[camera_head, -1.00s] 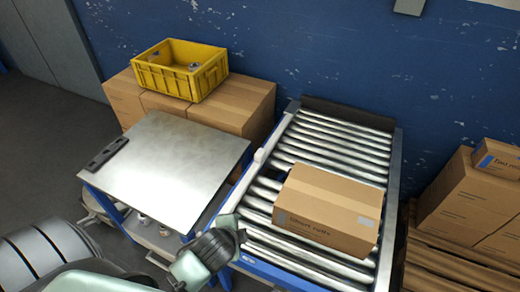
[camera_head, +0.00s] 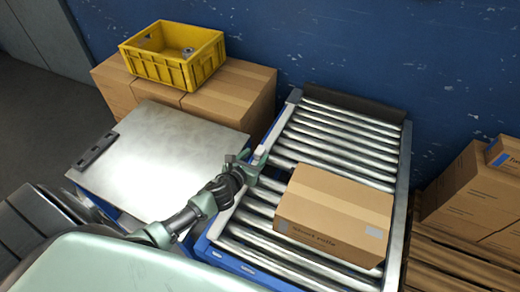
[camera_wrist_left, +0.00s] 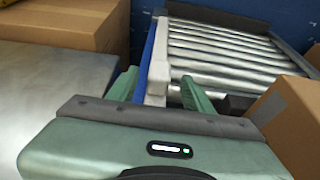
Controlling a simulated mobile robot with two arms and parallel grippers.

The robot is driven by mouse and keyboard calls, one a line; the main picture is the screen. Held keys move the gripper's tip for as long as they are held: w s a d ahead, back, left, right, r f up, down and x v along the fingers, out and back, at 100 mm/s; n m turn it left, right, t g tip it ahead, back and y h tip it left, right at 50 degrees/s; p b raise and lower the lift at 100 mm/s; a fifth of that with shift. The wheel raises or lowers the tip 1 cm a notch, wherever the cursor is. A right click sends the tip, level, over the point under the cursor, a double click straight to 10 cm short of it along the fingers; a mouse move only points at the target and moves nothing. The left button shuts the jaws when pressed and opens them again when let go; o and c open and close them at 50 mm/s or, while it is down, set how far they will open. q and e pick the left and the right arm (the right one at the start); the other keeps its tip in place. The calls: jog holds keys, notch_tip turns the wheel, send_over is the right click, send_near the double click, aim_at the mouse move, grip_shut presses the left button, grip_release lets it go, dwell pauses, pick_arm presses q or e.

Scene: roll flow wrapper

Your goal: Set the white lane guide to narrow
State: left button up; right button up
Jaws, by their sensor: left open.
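The white lane guide (camera_head: 260,153) sits at the left edge of the roller conveyor (camera_head: 398,200), partly hidden by my gripper in the head view. In the left wrist view the guide (camera_wrist_left: 158,74) runs along the blue side rail, between my open fingers. My left gripper (camera_head: 249,163) is open at the guide, one finger on each side of it. In the wrist view its fingers (camera_wrist_left: 160,90) stand apart, and I cannot tell whether either touches the guide. My right gripper is not in view.
A cardboard box (camera_head: 335,215) lies on the rollers close to the right of my gripper. A metal-topped table (camera_head: 150,155) stands to the left. A yellow crate (camera_head: 170,72) rests on cardboard boxes (camera_head: 240,95) behind it. More boxes (camera_head: 470,195) stand on the right.

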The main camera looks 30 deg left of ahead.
pick_arm(q)
jog(key=x, duration=0.5)
jog(key=shift+s, duration=0.1)
grip_shut()
dwell(1.2)
